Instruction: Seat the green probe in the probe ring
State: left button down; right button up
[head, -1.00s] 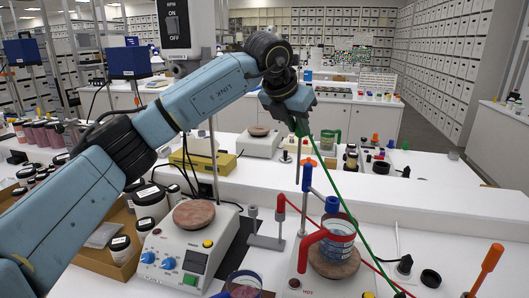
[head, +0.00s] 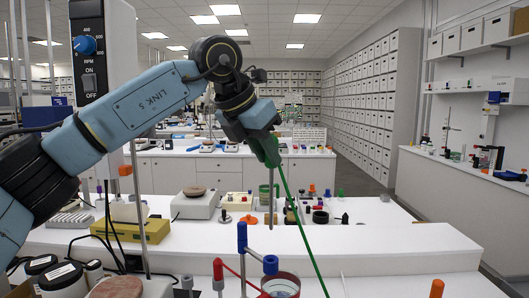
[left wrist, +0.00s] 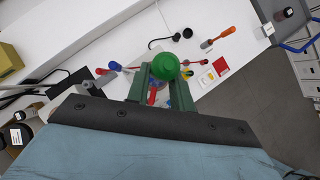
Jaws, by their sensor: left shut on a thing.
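My left gripper (head: 269,157) is high over the workbench, shut on the green probe. The probe's thin grey shaft (head: 271,205) hangs about upright below the fingers, clear of the bench. A green cable runs from it down to the right. In the left wrist view the probe's round green top (left wrist: 165,66) sits between the green fingers. A stand with a blue-topped post (head: 242,236) and a blue cylinder (head: 270,265) on its arm is lower in the head view, above a beaker (head: 281,286). I cannot tell which part is the probe ring. My right gripper is not in view.
A red-topped piece (head: 218,268) stands left of the post. An orange handle (head: 437,288) is at the lower right. A yellow box (head: 143,230) and a hotplate (head: 198,204) stand behind. The raised white ledge (head: 390,250) at right is bare.

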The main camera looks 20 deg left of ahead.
aim_at(271, 186)
pick_arm(q)
notch_tip(271, 186, down, 6)
jog(key=b, duration=0.4)
jog(key=shift+w+r, duration=0.1)
dwell(1.1)
